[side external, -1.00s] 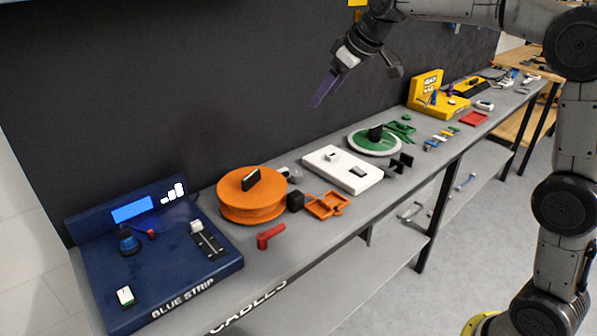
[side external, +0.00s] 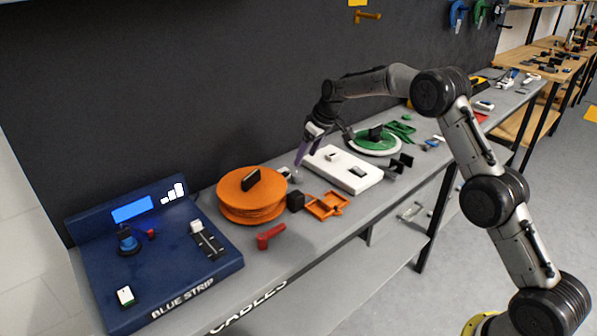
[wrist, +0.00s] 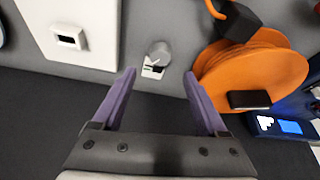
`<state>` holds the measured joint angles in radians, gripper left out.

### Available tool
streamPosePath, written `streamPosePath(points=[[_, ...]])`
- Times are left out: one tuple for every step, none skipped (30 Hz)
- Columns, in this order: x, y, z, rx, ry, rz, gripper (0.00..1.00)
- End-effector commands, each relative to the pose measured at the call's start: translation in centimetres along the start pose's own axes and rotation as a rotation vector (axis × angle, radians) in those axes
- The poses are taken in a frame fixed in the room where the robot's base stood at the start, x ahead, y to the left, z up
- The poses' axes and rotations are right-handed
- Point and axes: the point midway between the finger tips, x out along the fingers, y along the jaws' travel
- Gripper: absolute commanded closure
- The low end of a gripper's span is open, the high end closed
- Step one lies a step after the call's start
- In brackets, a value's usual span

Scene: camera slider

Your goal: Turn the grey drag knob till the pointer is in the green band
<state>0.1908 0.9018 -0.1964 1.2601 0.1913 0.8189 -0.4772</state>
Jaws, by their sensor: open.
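The grey drag knob (wrist: 160,52) shows in the wrist view as a small round grey cap between the white panel and the orange reel. A small white plate (wrist: 152,71) with a dark mark sits against it; the pointer and the green band are too small to make out. My gripper (wrist: 159,73) is open and empty, its two purple fingers spread to either side of the plate, with the knob just beyond the tips. In the side view my gripper (side external: 299,166) points down close to the knob, which it partly hides.
The orange reel (side external: 240,205) with a black handle stands close to the left of my gripper. The white panel (side external: 344,170) lies close to the right. A black block (side external: 295,201) and an orange tray (side external: 326,205) lie in front. A dark wall stands behind.

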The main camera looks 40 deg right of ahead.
Motion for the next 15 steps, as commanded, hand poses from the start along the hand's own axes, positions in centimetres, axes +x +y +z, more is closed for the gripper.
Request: streamPosePath(points=[[1.2, 0.0, 0.0, -0.001, -0.001, -0.001, 0.24], [1.8, -0.1, 0.0, -0.001, -0.001, -0.001, 0.24], [2.6, -0.1, 0.0, -0.001, -0.002, -0.001, 0.24], [3.1, -0.1, 0.0, -0.001, -0.001, -0.001, 0.24], [3.7, -0.1, 0.0, -0.001, -0.001, -0.001, 0.24], [4.4, -0.1, 0.0, -0.001, 0.000, -0.001, 0.24], [4.9, -0.1, 0.0, -0.001, -0.001, -0.001, 0.24], [5.3, -0.1, 0.0, -0.001, 0.000, -0.001, 0.24], [5.9, -0.1, 0.0, -0.001, 0.000, -0.001, 0.24], [6.3, -0.1, 0.0, -0.001, 0.000, -0.001, 0.24], [6.6, -0.1, -0.1, -0.001, 0.001, 0.000, 0.24], [7.0, -0.1, -0.1, -0.001, 0.002, 0.000, 0.24], [7.2, -0.1, -0.1, -0.001, 0.002, 0.000, 0.24], [7.4, -0.1, -0.1, -0.001, 0.003, 0.000, 0.24], [7.6, 0.0, -0.1, -0.001, 0.003, 0.000, 0.24]])
